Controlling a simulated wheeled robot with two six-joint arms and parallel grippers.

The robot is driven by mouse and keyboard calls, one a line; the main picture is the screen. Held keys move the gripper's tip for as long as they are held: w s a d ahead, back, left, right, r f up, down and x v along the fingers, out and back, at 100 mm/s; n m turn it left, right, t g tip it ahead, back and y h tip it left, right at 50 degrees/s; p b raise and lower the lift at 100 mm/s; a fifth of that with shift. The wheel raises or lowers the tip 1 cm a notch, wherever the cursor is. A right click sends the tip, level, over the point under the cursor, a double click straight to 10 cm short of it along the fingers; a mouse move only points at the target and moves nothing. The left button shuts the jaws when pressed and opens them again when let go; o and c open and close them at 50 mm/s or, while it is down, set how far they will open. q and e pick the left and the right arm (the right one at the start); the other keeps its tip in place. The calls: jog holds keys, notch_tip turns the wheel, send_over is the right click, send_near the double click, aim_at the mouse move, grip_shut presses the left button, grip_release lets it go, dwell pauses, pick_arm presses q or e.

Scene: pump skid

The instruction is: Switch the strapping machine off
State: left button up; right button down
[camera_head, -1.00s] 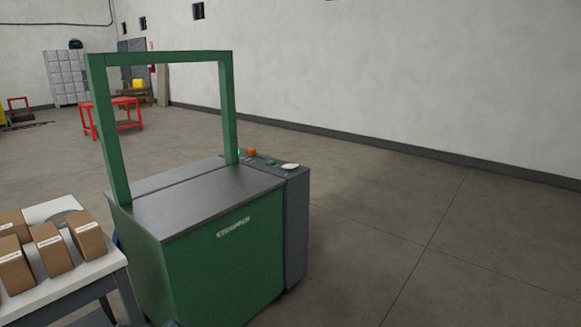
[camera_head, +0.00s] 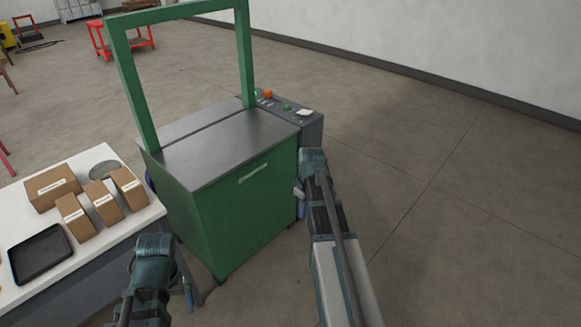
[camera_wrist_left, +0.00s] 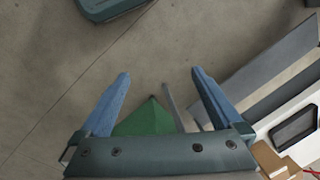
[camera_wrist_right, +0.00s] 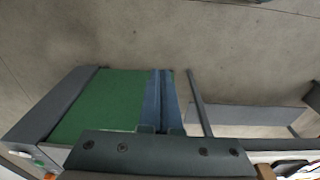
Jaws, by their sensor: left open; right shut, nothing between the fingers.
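The strapping machine (camera_head: 235,215) is a green cabinet with a grey top and a green arch, standing in the middle of the head view. Its dark grey control panel (camera_head: 277,114) at the right carries an orange button (camera_head: 267,94), a green button (camera_head: 287,107) and a pale white button (camera_head: 305,112). The machine's green side also shows in the right wrist view (camera_wrist_right: 100,105). My right gripper (camera_head: 300,200) is shut and empty beside the cabinet's right front edge, below the panel. My left gripper (camera_head: 188,292) is open and empty, low in front of the cabinet.
A white table (camera_head: 98,240) at the left holds several cardboard boxes (camera_head: 76,217) and a black tray (camera_head: 40,254). A red table (camera_head: 121,38) stands far back. The floor right of the machine is clear up to the wall.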

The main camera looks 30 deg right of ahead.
pick_arm(q)
notch_tip(320, 180, up, 6)
jog(key=s+p, duration=0.1)
jog(key=p, duration=0.3)
jog(key=shift+s+d+m+h, duration=0.15)
jog(key=shift+d+m+h, duration=0.15)
jog(key=shift+d+m, duration=0.1)
pick_arm(e)
jog(key=d+r, duration=0.6)
jog(key=d, duration=0.3)
jog(key=shift+s+d+r+t, duration=0.2)
jog(key=shift+s+t, duration=0.2)
